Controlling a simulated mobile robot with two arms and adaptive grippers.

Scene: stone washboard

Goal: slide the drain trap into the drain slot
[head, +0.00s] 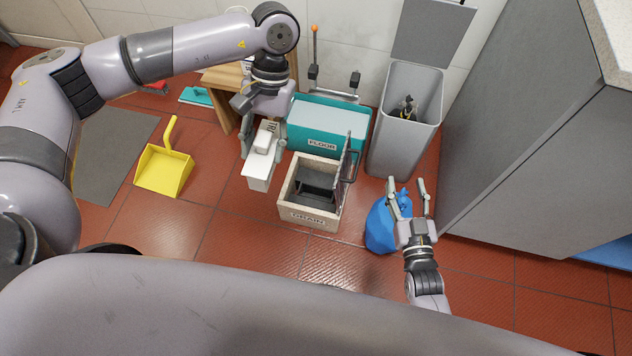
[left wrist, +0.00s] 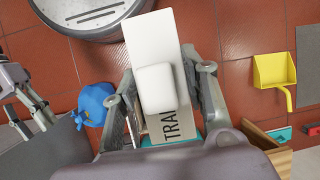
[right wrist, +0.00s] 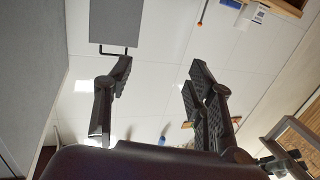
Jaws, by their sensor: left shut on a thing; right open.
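The drain trap is a white block (head: 257,182) with a raised part and a label partly reading TRAP. My left gripper (head: 262,150) is shut on it, one finger on each side, and holds it left of the drain box. In the left wrist view the trap (left wrist: 147,45) sits between the fingers. The drain slot is the dark opening (head: 316,180) in a pale stone box (head: 308,217) with a front label ending in RAIN. A grey hinged lid (head: 347,160) stands upright at its right. My right gripper (head: 406,184) is open and empty by the blue bag.
A teal box (head: 325,142) labelled FLOOR stands behind the drain box. A tall grey bin (head: 400,150) and a blue bag (head: 377,228) are to the right. A yellow dustpan (head: 163,170) lies left. Red floor in front of the drain box is clear.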

